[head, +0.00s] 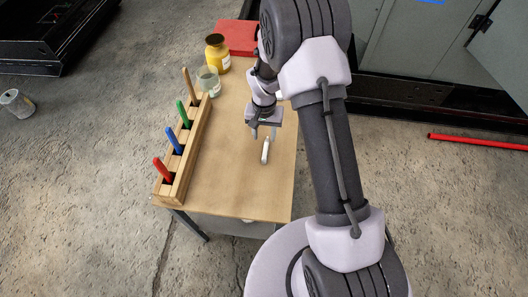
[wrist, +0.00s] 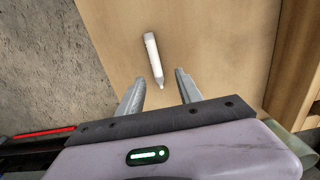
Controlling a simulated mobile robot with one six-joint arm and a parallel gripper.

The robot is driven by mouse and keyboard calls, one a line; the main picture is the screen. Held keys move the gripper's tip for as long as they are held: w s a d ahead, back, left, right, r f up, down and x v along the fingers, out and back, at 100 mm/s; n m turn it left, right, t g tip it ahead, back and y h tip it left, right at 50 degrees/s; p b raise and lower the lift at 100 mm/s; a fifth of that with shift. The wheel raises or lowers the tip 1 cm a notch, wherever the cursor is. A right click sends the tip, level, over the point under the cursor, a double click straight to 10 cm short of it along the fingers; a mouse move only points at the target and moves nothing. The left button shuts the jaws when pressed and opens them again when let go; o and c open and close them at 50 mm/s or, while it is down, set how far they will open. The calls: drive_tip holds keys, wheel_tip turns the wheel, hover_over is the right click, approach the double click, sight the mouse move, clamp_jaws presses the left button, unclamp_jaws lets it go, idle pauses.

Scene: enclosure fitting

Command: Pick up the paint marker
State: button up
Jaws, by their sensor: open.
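The paint marker is a white stick-shaped marker (head: 265,150) lying on the wooden table top (head: 235,180). In the wrist view the marker (wrist: 153,58) lies ahead of my fingertips, its narrow tip pointing back toward the gap between them. My gripper (head: 263,132) is above the table, close to the marker's far end in the head view. The marker and the fingers look apart; the exact height above the table is hard to tell.
A wooden rack (head: 194,150) along the table's left edge holds red, blue, green and tan sticks. A glass jar (head: 209,82), a yellow bottle (head: 217,54) and a red box (head: 236,36) stand at the back. The table's front half is clear. A red bar (head: 480,142) lies right.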

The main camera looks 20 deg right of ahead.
sight(266, 148)
drive_tip(key=f+b, duration=0.1)
drive_tip(key=f, duration=0.3)
drive_tip(key=s+f+b, duration=0.1)
drive_tip(key=f, duration=0.1)
drive_tip(key=shift+d+f+b, duration=0.15)
drive_tip(key=shift+b, duration=0.2)
drive_tip(key=shift+s, duration=0.1)
drive_tip(key=shift+c, duration=0.9)
clamp_jaws()
